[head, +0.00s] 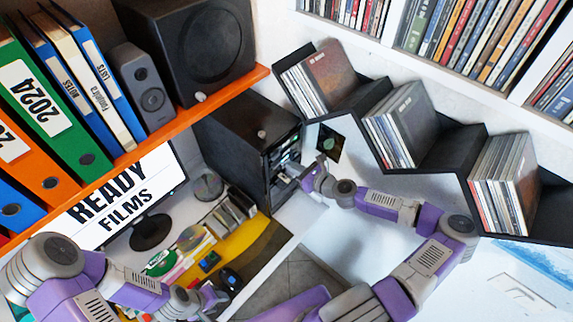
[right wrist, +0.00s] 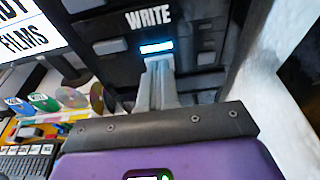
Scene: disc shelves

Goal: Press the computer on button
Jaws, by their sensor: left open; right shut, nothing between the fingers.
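The computer (head: 240,140) is a black tower on the desk under the orange shelf, its front panel facing right. In the right wrist view its front panel (right wrist: 110,25) shows the word "WRITE" and a lit blue-white strip (right wrist: 156,48) below it. I cannot tell if this strip is the on button. My right gripper (head: 287,172) is shut and empty at the panel. In the right wrist view its fingertips (right wrist: 158,64) are just below the lit strip; contact is unclear. My left gripper (head: 216,298) is open, low over the desk's front part.
The monitor (head: 125,195) is lit and reads "READY FILMS". Discs (head: 194,238) and cases (head: 228,218) lie on the desk left of the tower. The orange shelf (head: 190,115) holds binders and speakers. A black zigzag shelf (head: 375,95) with discs hangs right of the tower.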

